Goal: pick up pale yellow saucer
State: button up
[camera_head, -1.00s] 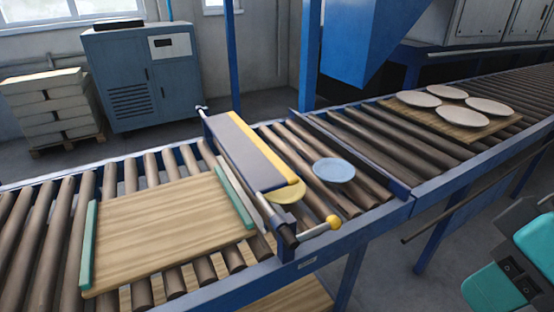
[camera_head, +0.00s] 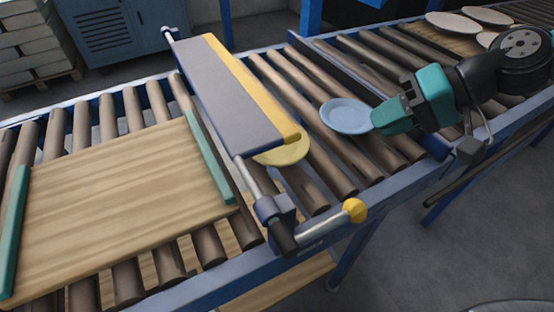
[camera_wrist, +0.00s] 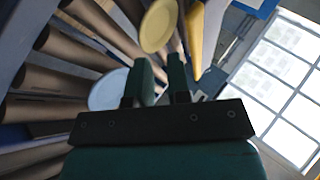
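The pale yellow saucer (camera_head: 285,152) lies on the rollers, partly hidden under the yellow-edged grey bar in the head view. In the wrist view the saucer (camera_wrist: 158,27) shows at the top, beyond my fingertips. A light blue saucer (camera_head: 345,114) lies to its right on the rollers; it also shows in the wrist view (camera_wrist: 106,91), left of my fingers. My gripper (camera_head: 376,122) is at the right edge of the blue saucer in the head view; I cannot tell whether they touch. In the wrist view its two fingers (camera_wrist: 160,78) stand apart with nothing between them.
The grey bar (camera_head: 225,100) with a yellow edge (camera_head: 252,87) spans the conveyor above the yellow saucer. A yellow-knobbed handle (camera_head: 354,210) sticks out at the front. A wooden board (camera_head: 110,205) lies at left. Pale plates (camera_head: 453,22) lie at upper right.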

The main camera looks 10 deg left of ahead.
jog(key=w+d+f+m+t+y+b, duration=0.2)
jog(key=w+d+f+m+b, duration=0.1)
jog(key=w+f, duration=0.35)
send_near(307, 137)
jog(key=shift+y, duration=0.3)
jog(key=x, duration=0.5)
jog(key=p+x, duration=0.1)
jog(key=x, duration=0.4)
jog(key=shift+d+f, duration=0.15)
jog(key=shift+f, duration=0.3)
grip_shut()
